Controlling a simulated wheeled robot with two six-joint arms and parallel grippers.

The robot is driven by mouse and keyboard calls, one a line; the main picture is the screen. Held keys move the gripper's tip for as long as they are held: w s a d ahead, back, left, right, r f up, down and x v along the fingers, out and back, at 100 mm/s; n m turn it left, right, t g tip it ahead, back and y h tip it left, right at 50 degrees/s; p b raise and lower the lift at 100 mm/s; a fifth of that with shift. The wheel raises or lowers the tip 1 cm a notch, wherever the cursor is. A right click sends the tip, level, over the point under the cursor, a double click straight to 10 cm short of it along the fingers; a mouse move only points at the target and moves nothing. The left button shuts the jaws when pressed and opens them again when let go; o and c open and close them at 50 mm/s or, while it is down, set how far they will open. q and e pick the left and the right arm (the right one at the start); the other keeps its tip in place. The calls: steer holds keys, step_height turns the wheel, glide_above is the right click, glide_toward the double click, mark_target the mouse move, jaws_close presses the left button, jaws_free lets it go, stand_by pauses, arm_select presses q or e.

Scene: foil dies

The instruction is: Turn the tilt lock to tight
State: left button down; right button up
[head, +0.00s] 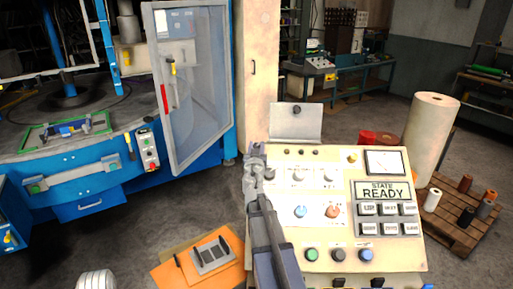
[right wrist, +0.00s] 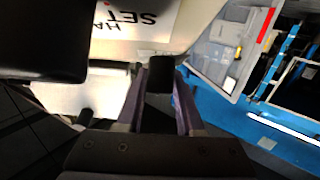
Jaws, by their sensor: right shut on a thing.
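The control panel (head: 340,238) has a cream face with knobs, buttons, a dial gauge and a screen that reads STATE READY. My right gripper (head: 255,158) is at the panel's upper left edge. In the right wrist view its two fingers (right wrist: 160,95) are shut on a small black lock handle (right wrist: 160,76) beside the panel's edge. I take this handle to be the tilt lock; its tight mark is not readable. In the head view the gripper hides the handle. My left gripper is not in view.
A blue machine (head: 110,185) with an open clear door (head: 192,95) stands left of the panel. An orange board (head: 175,275) with a grey bracket lies low in front. A pallet (head: 455,215) with spools and a large cream roll (head: 428,140) are at right.

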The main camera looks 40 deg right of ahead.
jaws_close()
steer(key=shift+n+t+y, duration=0.3)
steer(key=shift+n+y, duration=0.1)
steer(key=shift+n, duration=0.1)
steer(key=n+y, duration=0.1)
steer(key=n+t+y, duration=0.1)
steer(key=shift+d+r+n, duration=0.1)
steer(key=shift+d+n, duration=0.05)
steer(key=shift+n, duration=0.15)
steer(key=n+t+y+p, duration=0.1)
steer(key=n+y, duration=0.1)
steer(key=n, duration=0.1)
steer(key=shift+y, duration=0.4)
steer(key=n+y+p, duration=0.2)
steer(key=n+y, duration=0.2)
steer(key=n, duration=0.1)
steer(key=shift+w+r, duration=0.1)
steer(key=n+g+y+p, duration=0.2)
steer(key=n+y+p, duration=0.2)
steer(key=n+y, duration=0.1)
steer(key=shift+n, duration=0.5)
steer(key=n+g+y+p, duration=0.2)
steer(key=shift+n, duration=0.4)
steer(key=shift+a+f+n+g+y+p, duration=0.2)
steer(key=shift+n+g+y+p, duration=0.2)
steer(key=shift+n+g+p, duration=0.25)
